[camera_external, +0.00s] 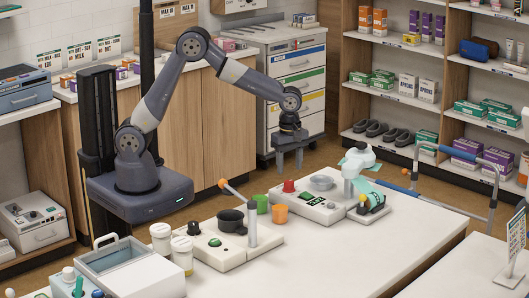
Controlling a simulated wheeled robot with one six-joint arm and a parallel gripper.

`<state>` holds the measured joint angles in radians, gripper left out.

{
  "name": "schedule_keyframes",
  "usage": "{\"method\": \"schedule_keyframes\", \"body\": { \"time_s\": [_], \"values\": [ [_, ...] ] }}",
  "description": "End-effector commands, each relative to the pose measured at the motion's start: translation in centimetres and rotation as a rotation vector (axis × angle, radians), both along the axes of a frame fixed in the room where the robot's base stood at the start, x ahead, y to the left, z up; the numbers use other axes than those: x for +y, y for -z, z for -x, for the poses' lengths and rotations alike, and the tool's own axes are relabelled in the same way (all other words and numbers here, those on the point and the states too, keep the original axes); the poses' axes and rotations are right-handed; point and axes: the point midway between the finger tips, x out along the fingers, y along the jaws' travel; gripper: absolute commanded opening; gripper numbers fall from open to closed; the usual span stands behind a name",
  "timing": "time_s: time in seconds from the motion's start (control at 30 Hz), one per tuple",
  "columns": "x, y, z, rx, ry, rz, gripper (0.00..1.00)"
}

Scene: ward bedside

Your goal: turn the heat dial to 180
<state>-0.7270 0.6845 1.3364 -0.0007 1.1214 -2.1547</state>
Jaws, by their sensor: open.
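A white device (307,206) on the white table carries a red knob (288,186) and a shallow grey dish (320,183). A second white device (229,254), nearer and further left, carries a small green round control (215,242) and a black pot (231,220). I cannot tell for sure which control is the heat dial, and no 180 mark can be read. My gripper (289,166) points down, open and empty, just above the red knob in the picture. It looks apart from the knob; its depth relative to it is unclear.
An orange cup (280,214) and a green cup (261,204) stand between the devices. An upright grey post (252,225) with an orange-tipped lever is beside the pot. White jars (182,252) stand at left.

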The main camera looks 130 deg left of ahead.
Motion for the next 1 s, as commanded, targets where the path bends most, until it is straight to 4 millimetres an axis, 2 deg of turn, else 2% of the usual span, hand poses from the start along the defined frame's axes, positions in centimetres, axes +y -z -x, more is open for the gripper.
{"method": "schedule_keyframes", "body": {
  "time_s": [0.1,0.3,0.67,1.0],
  "values": [
    [-0.1,2.1,0.0,0.004,0.001,0.002,0.52],
    [0.0,4.4,0.0,0.001,0.002,0.001,0.52],
    [0.0,5.0,0.0,0.0,0.002,-0.001,0.52],
    [0.0,5.0,0.0,0.0,0.002,-0.001,0.25]
  ]
}}
